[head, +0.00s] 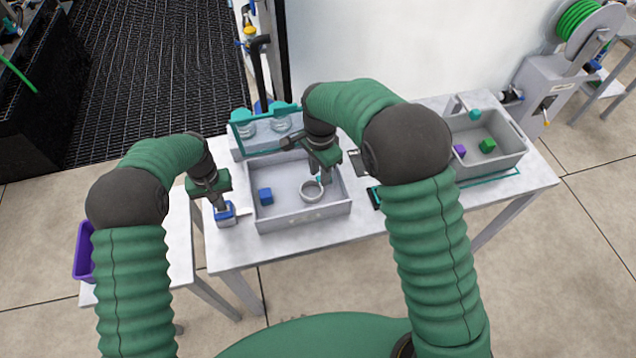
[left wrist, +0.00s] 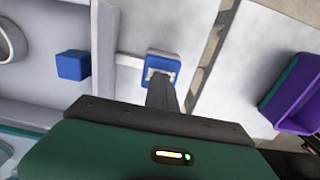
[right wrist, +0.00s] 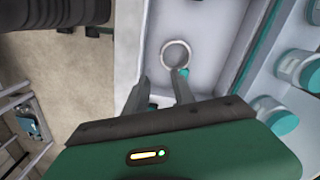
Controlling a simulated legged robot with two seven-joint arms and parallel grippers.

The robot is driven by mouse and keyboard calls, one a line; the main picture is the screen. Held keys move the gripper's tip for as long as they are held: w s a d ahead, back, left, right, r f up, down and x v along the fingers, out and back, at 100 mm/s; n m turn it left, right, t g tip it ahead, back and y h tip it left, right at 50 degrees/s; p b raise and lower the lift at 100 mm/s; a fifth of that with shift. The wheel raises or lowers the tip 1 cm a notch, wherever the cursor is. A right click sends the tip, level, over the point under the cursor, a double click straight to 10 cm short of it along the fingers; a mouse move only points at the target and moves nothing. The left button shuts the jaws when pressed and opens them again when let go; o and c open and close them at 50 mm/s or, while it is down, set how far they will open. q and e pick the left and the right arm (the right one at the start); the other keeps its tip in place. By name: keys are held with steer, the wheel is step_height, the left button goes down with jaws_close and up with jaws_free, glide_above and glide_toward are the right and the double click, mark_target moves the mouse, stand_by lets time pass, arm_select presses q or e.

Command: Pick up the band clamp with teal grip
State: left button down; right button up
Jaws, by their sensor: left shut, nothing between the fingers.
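The band clamp, a pale grey ring (head: 312,199) with a teal grip, lies in the near grey tote (head: 301,216). Its ring also shows in the right wrist view (right wrist: 164,53), with the teal grip (right wrist: 184,73) at its lower right edge. My right gripper (head: 324,181) is over the tote beside the clamp; its two fingers (right wrist: 160,88) are apart with nothing between them. My left gripper (head: 222,206) is shut and empty, pointing down at a blue and white item (left wrist: 163,67) left of the tote.
A blue cube (head: 265,196) lies in the tote left of the clamp. Lidded jars (head: 281,121) stand in a holder behind it. Another grey tote (head: 493,165) at the right holds a purple cube (head: 459,151) and a green cube (head: 487,145). A purple bin (head: 83,252) is at far left.

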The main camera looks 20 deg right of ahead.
mark_target(317, 182)
steer(key=f, duration=1.2)
steer(key=shift+w+a, duration=0.2)
steer(key=shift+w, duration=0.15)
jaws_close()
